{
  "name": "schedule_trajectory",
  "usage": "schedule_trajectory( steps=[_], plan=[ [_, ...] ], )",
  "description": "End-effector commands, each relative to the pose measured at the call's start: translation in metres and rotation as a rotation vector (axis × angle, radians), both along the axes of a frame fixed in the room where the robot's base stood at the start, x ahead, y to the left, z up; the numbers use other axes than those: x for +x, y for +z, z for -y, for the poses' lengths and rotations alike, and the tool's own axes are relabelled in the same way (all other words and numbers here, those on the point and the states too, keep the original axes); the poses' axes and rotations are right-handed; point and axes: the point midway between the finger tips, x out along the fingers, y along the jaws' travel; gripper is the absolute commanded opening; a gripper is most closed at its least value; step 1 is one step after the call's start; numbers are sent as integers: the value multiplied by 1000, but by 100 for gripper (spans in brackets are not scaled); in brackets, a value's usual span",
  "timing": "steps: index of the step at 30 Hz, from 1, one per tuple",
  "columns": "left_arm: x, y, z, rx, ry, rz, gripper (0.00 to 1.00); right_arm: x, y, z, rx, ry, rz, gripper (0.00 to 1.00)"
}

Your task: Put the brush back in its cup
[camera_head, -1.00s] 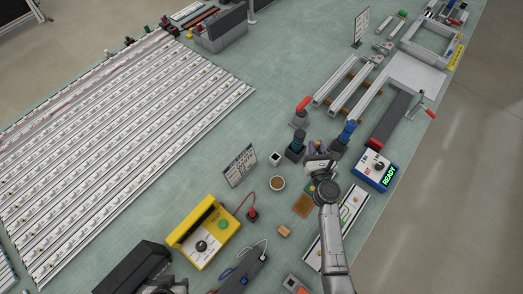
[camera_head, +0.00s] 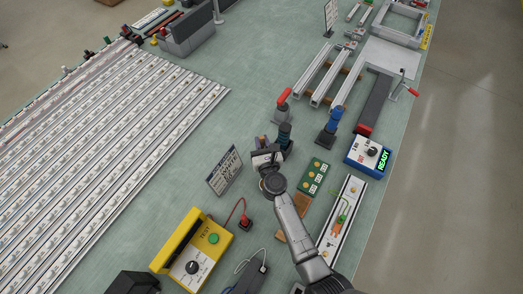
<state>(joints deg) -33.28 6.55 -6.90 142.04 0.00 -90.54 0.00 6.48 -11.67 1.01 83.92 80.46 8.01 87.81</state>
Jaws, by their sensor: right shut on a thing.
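My right gripper (camera_head: 264,152) is in the middle of the camera_head view, seen from above and behind. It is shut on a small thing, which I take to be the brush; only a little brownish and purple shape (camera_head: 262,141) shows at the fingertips. The brush's tilt cannot be made out. No cup can be clearly picked out now; the gripper and wrist cover the spot where small round and square holders stood. My left gripper is not in view.
A dark bottle-like tool (camera_head: 284,135) stands close right of the gripper. A blue-topped tool (camera_head: 331,125) stands farther right. A sign (camera_head: 224,171) stands to the left. A green board (camera_head: 314,177) lies right of my wrist, and a yellow tester (camera_head: 193,243) sits front left.

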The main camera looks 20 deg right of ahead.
Motion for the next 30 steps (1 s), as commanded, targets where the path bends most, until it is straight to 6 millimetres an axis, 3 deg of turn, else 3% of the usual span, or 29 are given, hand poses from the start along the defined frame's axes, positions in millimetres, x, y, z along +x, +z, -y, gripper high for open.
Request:
schedule_trajectory(
  steps=[10, 26, 27, 30],
  plan=[
    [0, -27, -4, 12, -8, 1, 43, 1, -37, -1, -2, 2, 0, 0],
    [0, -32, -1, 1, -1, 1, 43, 1, -45, -1, 0, 0, 0, 0],
    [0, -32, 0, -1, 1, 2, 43, 1, -44, -1, 0, 1, 0, 19],
    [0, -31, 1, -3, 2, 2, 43, 1, -43, -1, 0, 1, 0, 29]
  ],
)
